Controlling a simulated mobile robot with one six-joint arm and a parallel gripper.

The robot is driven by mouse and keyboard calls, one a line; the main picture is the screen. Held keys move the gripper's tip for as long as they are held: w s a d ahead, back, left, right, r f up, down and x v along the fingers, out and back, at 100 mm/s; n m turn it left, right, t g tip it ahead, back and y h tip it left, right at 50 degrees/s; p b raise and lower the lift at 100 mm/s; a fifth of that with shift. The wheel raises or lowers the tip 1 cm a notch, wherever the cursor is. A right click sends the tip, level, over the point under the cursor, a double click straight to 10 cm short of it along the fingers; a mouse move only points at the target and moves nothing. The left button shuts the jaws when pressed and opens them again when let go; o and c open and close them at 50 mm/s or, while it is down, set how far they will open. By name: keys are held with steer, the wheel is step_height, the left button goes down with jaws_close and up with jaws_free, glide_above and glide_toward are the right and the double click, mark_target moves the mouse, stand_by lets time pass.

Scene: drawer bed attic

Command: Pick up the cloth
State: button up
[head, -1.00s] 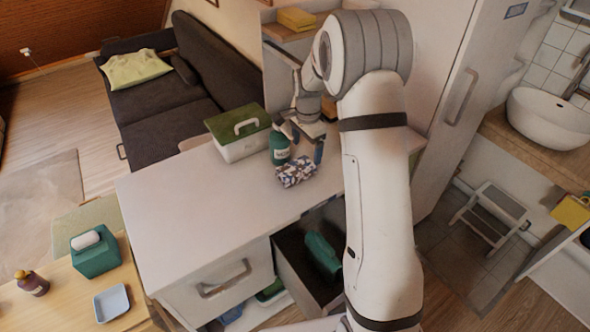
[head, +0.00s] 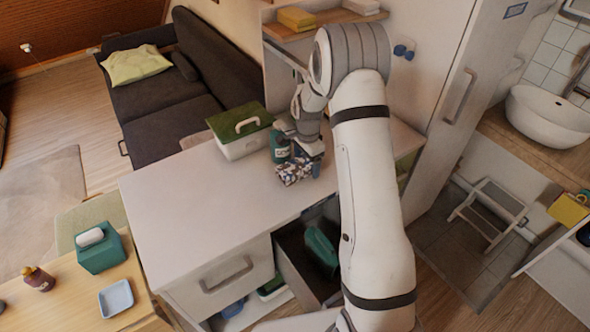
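The cloth (head: 292,173) is a small folded bundle with a dark, white and brown pattern, lying on the white counter (head: 205,205) near its front edge. My gripper (head: 301,160) is low, at the back and right side of the cloth. A blue fingertip shows just right of the cloth, and the other finger is hard to make out near the bottle. The fingers look apart, and the cloth rests on the counter. I cannot tell whether a finger touches it.
A dark green bottle (head: 279,150) stands close behind the cloth. A white box with a green lid (head: 240,130) is to its left. An open drawer with a green item (head: 320,250) is below the counter edge. The counter's left part is clear.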

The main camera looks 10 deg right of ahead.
steer(key=c, duration=0.9)
steer(key=shift+c, duration=0.2)
steer(key=shift+r, duration=0.1)
steer(key=shift+s+d+r+b, duration=0.1)
steer(key=shift+r+b, duration=0.05)
steer(key=shift+b, duration=0.25)
step_height(320, 180, up, 7)
steer(key=shift+f+b, duration=0.15)
steer(key=shift+b, duration=0.7)
steer(key=s+d+b, duration=0.2)
steer(key=s+d, duration=0.1)
steer(key=s, duration=0.6)
steer(key=s+d+b, duration=0.2)
steer(key=s+d, duration=0.2)
steer(key=s, duration=0.5)
steer(key=shift+s+d, duration=0.2)
